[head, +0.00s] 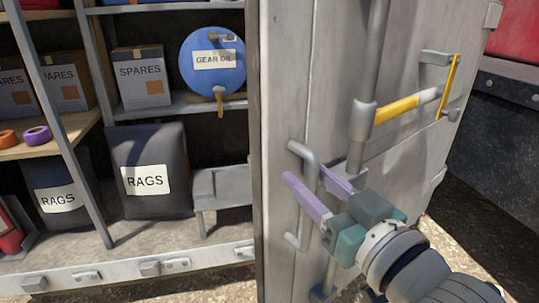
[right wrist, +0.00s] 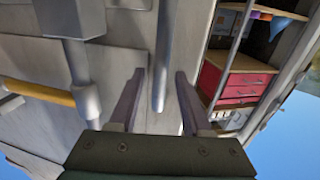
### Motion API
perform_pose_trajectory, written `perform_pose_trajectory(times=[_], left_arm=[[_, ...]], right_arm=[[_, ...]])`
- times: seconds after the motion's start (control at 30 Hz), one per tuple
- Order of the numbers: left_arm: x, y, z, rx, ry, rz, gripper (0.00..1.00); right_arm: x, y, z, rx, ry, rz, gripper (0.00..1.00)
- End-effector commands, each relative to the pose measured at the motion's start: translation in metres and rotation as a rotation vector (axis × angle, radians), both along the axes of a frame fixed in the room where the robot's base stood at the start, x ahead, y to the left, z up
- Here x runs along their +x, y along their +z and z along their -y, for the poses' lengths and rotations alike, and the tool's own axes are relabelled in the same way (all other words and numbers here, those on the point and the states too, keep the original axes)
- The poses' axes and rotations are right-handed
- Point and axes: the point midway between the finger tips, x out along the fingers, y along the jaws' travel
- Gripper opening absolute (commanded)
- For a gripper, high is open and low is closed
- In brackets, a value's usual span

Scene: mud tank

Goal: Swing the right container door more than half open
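The right container door (head: 290,80) is a grey metal panel in the right half of the head view. It stands ajar, with the container's inside visible left of its edge; the exact angle is hard to tell. A grey pull handle (head: 298,240) is on its face near that edge. My right gripper (head: 305,174) is at the handle with its two purple fingers apart. In the right wrist view, the handle bar (right wrist: 162,50) runs between the spread fingers (right wrist: 160,74), with gaps visible on both sides. My left gripper is not in view.
A locking rod (head: 368,85) with a yellow-gripped lever (head: 397,109) stands on the door right of the handle. Inside, shelves hold SPARES boxes (head: 140,78), a blue GEAR OIL drum (head: 212,60) and RAGS bags (head: 150,150). Bare ground (head: 480,215) lies right of the door.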

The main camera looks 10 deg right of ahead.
Motion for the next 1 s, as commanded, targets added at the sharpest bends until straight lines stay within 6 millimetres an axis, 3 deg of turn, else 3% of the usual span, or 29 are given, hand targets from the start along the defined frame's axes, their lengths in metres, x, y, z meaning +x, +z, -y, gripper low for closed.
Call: perform_pose_trajectory(times=[0.07,0.4,1.0], left_arm=[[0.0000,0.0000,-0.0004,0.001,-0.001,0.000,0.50],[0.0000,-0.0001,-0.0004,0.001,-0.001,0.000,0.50],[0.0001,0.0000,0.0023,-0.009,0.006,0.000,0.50]], right_arm=[[-0.0002,0.0000,0.0001,0.000,0.000,0.000,0.38],[-0.0003,0.0000,0.0003,0.000,0.000,0.000,0.00],[-0.0003,0.0001,0.0003,-0.001,0.000,0.000,0.00]])
